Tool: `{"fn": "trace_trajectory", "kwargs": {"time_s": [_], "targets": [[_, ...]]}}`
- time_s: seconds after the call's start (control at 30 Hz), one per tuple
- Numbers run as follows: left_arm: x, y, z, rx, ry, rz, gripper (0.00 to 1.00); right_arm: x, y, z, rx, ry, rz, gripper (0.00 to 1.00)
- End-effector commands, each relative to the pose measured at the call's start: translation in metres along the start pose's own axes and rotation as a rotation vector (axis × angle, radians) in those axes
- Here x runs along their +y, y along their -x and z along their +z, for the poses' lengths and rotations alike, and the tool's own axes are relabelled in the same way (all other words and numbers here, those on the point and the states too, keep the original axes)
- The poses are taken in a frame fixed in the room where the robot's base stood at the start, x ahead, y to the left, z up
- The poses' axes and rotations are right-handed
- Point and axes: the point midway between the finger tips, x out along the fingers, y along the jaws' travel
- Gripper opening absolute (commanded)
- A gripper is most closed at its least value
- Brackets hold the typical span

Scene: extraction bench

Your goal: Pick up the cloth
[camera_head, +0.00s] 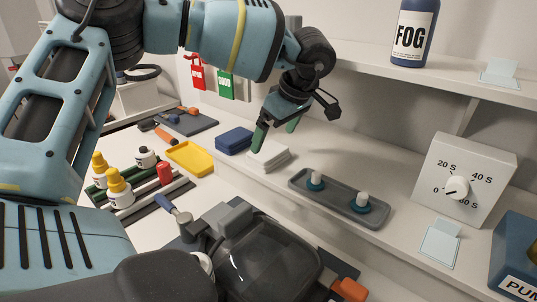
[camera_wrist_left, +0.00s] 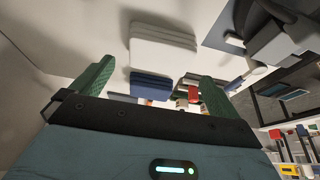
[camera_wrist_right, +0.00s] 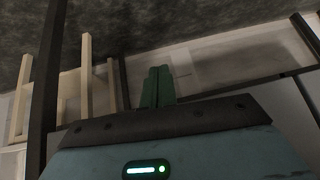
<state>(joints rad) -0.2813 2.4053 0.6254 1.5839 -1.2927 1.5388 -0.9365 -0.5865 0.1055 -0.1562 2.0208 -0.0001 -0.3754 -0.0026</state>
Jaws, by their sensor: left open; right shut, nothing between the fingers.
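A white folded stack that looks like cloth (camera_head: 268,157) lies on the bench ledge. A similar blue folded stack (camera_head: 234,140) lies just left of it; the frames do not settle which is the task's cloth. My left gripper (camera_head: 275,134) is open and empty, its green fingers pointing down above the white stack. In the left wrist view the white stack (camera_wrist_left: 163,45) and the blue stack (camera_wrist_left: 151,88) lie beyond the fingers, apart from them. My right gripper (camera_wrist_right: 158,86) is shut and empty in the right wrist view, away from both stacks.
A grey tray (camera_head: 335,205) with two white-topped teal items stands right of the white stack. A timer box (camera_head: 463,179) is farther right. A yellow tray (camera_head: 190,159) and several bottles are at left. A shelf (camera_head: 430,79) with a FOG bottle (camera_head: 412,33) hangs above the ledge.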

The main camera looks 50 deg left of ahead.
Motion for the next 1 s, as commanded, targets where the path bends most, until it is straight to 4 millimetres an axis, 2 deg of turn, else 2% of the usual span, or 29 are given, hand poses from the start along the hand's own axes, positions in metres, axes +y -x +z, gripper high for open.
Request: {"fn": "trace_trajectory", "kwargs": {"time_s": [0.3,0.6,0.87,1.0], "targets": [[0.0,-0.039,-0.001,-0.001,0.0,-0.002,1.0,0.0,0.005,-0.012,0.02,0.003,0.002,0.0],[0.0,-0.044,0.0,-0.001,0.0,0.0,1.0,0.0,0.006,-0.01,0.015,0.002,0.002,0.0],[0.0,-0.044,0.0,0.0,0.0,-0.001,0.67,0.0,0.006,-0.009,0.012,0.002,0.002,0.0],[0.0,-0.044,0.0,0.0,0.0,0.0,0.67,0.0,0.006,-0.009,0.012,0.002,0.002,0.0]]}}
